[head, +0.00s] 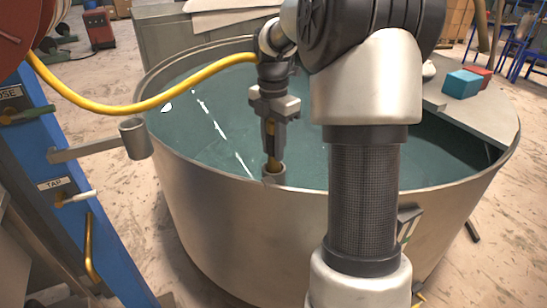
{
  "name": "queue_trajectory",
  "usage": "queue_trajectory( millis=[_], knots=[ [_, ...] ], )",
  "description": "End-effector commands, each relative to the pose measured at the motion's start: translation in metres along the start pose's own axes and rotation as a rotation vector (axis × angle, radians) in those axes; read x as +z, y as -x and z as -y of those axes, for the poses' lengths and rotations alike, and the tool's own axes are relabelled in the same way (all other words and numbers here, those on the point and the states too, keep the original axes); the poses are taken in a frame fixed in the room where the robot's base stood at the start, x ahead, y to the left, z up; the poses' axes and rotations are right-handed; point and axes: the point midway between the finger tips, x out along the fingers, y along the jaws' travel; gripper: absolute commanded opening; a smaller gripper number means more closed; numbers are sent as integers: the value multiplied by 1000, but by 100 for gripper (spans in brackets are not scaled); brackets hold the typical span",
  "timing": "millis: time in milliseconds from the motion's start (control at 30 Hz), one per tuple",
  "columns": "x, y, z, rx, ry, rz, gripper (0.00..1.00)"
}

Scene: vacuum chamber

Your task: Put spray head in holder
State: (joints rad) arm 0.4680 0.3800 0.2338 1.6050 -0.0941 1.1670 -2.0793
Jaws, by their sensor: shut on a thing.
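My gripper (271,140) points down over the front part of the round metal tank (220,215), inside its near rim. Its jaws are shut on the spray head, a slim part with yellowish-brown showing between the fingers and a grey cup-shaped end (274,174) below them. The grey end overlaps the tank's near rim in the picture; I cannot tell whether it touches. A grey cup-shaped holder (136,140) sits on a flat bracket that reaches right from the blue post. It stands left of my gripper, outside the tank, with its opening up.
A yellow hose (150,106) sags from the red reel (18,35) across to my wrist. The blue post (85,215) carries a tap lever (75,198). Teal liquid (210,125) fills the tank. A teal block (461,84) lies on the ledge at right.

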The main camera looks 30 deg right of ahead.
Motion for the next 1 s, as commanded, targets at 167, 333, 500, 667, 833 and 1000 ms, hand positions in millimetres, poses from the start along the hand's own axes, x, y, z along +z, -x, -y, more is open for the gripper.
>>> queue_trajectory(
  millis=[167, 333, 500, 667, 833, 1000],
  knots=[
    [0, -26, 0, -1, 0, -1, 0],
    [0, -28, 0, 1, 0, 0, 0],
    [0, -30, 0, 0, 0, 0, 0],
    [0, -32, 0, 0, 0, -1, 43],
    [0, -32, 0, 0, 0, -1, 45],
    [0, -29, 0, 0, 0, 0, 45]
  ],
)
